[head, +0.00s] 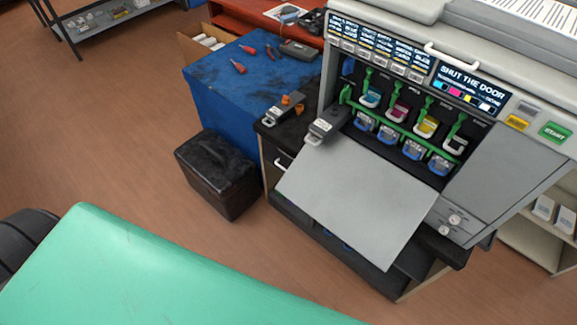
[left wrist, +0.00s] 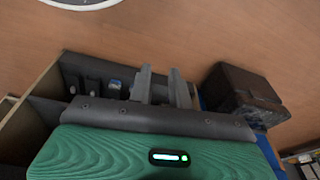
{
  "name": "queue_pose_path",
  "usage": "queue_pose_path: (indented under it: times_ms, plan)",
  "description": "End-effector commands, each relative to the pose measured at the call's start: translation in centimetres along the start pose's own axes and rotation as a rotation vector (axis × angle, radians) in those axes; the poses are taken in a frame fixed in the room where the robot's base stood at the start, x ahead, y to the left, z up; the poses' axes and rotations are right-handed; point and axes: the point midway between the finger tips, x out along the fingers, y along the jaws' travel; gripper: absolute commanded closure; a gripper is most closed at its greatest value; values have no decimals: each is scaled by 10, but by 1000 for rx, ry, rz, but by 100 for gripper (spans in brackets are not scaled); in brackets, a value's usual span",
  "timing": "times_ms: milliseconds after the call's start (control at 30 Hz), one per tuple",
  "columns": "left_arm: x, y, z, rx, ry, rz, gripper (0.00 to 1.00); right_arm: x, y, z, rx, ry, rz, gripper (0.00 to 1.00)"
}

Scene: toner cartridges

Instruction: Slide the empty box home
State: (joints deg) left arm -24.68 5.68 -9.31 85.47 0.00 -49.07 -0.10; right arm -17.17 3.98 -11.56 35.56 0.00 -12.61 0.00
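A dark grey box (head: 325,127) with a pale label and a white handle sits at the left end of the copier's open front. It sticks out over the lowered door (head: 355,190); how far in it reaches is hidden. A similar dark unit (head: 284,108) with a white handle and orange pieces lies on the black cabinet top to its left. I cannot tell by sight which is empty. My left gripper (left wrist: 163,88) shows only in the left wrist view, fingers apart with nothing between them, away from both boxes. My right gripper is out of view.
The copier's screen (head: 469,86) reads "SHUT THE DOOR". Coloured cartridges with green levers (head: 398,108) stand above blue-fronted units inside. A blue table (head: 215,85) with red tools and a black case (head: 215,172) stand to the left. Floor between is clear.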

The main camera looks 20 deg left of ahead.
Motion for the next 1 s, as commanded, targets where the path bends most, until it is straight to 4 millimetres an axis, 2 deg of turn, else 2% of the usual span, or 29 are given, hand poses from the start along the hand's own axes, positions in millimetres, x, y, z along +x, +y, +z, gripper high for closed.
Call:
queue_pose_path:
  times_ms: [33, 200, 467, 600, 733, 1000]
  plan:
    - [-19, -2, -16, 1, 18, -2, 80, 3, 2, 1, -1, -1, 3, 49]
    - [-80, -5, -54, 16, 62, -8, 80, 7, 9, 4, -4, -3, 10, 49]
    - [-157, -12, -104, 111, 181, -28, 80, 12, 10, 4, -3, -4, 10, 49]
    - [-191, -16, -149, 262, 330, -68, 80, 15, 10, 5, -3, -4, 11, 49]
    - [-202, -18, -191, 431, 476, -127, 80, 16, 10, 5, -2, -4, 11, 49]
    - [-204, -26, -270, 764, 753, -309, 80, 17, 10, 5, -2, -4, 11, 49]
